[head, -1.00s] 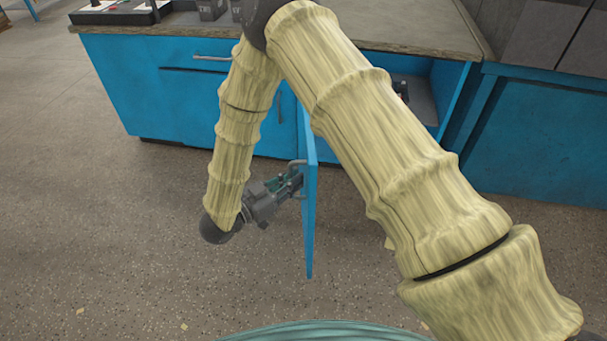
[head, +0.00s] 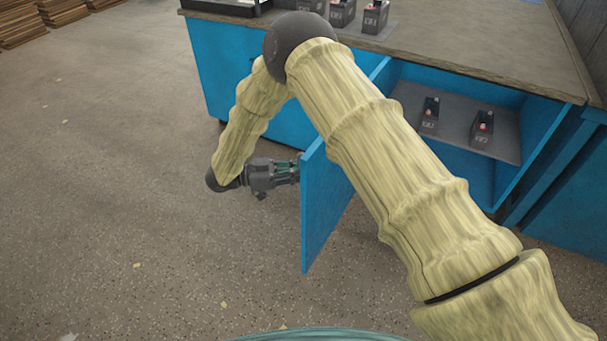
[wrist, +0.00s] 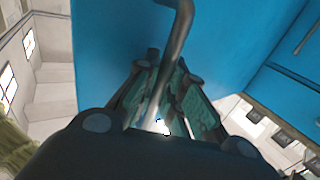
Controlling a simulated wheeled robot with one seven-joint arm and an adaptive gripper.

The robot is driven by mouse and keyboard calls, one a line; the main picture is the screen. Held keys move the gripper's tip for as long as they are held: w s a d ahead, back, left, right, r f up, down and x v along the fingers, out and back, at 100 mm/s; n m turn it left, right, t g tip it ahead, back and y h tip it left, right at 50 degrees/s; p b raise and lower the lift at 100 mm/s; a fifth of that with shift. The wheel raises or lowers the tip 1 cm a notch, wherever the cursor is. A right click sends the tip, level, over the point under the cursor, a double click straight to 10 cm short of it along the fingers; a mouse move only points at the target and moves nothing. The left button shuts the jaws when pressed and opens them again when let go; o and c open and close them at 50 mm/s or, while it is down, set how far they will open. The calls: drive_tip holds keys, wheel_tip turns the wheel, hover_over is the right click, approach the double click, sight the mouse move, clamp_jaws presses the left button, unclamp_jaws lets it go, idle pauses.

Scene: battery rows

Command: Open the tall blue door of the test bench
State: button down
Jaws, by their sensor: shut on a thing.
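The tall blue door (head: 322,205) of the test bench (head: 226,68) stands swung out from the bench, with the open cabinet to its right. My gripper (head: 296,170) is at the door's outer face, on its left side. In the wrist view my gripper (wrist: 168,112) is shut on the grey bar handle (wrist: 178,50), which runs between its fingers. The blue door panel (wrist: 115,40) fills the space behind the handle. My arm covers part of the door and bench in the head view.
Inside the cabinet, batteries (head: 430,115) stand on a grey shelf (head: 460,145). More batteries (head: 375,17) stand on the worktop (head: 480,50). Another blue cabinet (head: 570,205) is at the right. The floor (head: 110,200) to the left is clear.

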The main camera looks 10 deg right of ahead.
drive_tip(key=shift+s+a+f, duration=0.15)
drive_tip(key=shift+a+f, duration=0.05)
drive_tip(key=shift+a, duration=0.1)
drive_tip(key=c, duration=1.5)
unclamp_jaws()
drive_tip(key=shift+a+r, duration=0.1)
drive_tip(key=shift+d, duration=0.25)
drive_tip(key=w+a, duration=0.1)
drive_tip(key=a, duration=0.6)
drive_tip(key=shift+a, duration=0.2)
